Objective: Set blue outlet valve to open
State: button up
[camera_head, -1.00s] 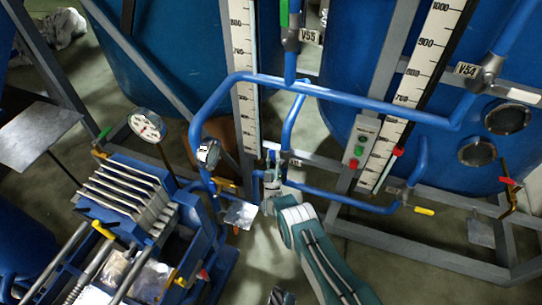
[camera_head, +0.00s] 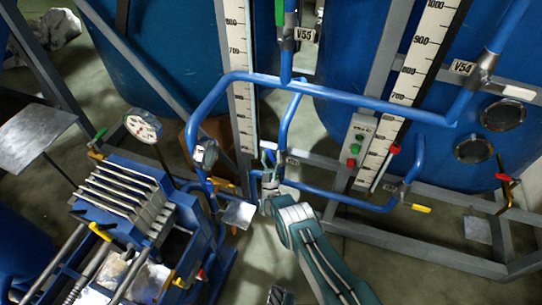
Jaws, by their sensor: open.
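My gripper (camera_head: 268,168) is in the middle of the view, at the lower blue pipes (camera_head: 284,138). Its fingers are small and partly blend with the pipework behind them, but they stand apart. I see no valve handle clearly between them. The blue outlet valve cannot be told for sure; a valve at this spot would be largely hidden by my gripper and wrist. My arm (camera_head: 315,250) reaches up to it from the lower edge.
A long blue pipe (camera_head: 345,97) crosses above my gripper. Valves V55 (camera_head: 287,40) and V54 (camera_head: 482,68) are higher up. A yellow handle (camera_head: 421,208) is at right. A plate pack (camera_head: 122,195) and gauge (camera_head: 142,127) stand at left. Grey frame bars surround the blue tanks.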

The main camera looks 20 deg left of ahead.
jog(key=v, duration=1.2)
